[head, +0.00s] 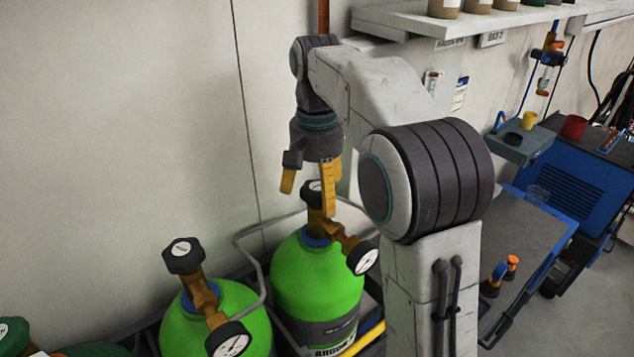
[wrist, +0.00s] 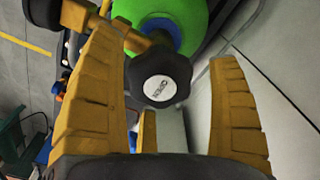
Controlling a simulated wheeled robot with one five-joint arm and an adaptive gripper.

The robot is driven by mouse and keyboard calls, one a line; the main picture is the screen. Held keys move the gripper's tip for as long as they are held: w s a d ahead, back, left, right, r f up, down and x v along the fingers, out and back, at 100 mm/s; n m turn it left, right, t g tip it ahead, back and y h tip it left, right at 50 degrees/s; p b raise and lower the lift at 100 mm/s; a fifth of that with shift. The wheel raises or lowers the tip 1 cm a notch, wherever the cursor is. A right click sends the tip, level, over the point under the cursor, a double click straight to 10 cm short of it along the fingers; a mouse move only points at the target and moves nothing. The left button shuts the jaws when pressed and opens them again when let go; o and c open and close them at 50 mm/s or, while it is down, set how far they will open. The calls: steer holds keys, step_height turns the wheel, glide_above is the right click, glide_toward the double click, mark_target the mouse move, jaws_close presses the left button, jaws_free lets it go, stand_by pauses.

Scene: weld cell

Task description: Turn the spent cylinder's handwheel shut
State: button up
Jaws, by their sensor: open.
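A bright green cylinder (head: 318,285) with a dark label band stands in the middle of the head view. Its black handwheel (head: 311,193) sits on a brass valve with a gauge (head: 363,258) on the right. My gripper (head: 308,190) points down over this handwheel, with yellow fingers apart. In the wrist view the black handwheel (wrist: 160,80) lies between and beyond the open fingers of my gripper (wrist: 165,85), with no visible grip on it. The green cylinder (wrist: 190,15) shows behind it. I cannot tell which cylinder is the spent one.
A second green cylinder (head: 174,332) with a black handwheel (head: 183,255) and gauge stands front left. More valves show at the bottom left edge. A wall shelf (head: 400,20) holds jars above. A blue machine (head: 555,170) and a grey table (head: 530,240) stand at right.

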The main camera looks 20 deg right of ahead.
mark_target(317, 186)
steer(key=shift+r, duration=3.65)
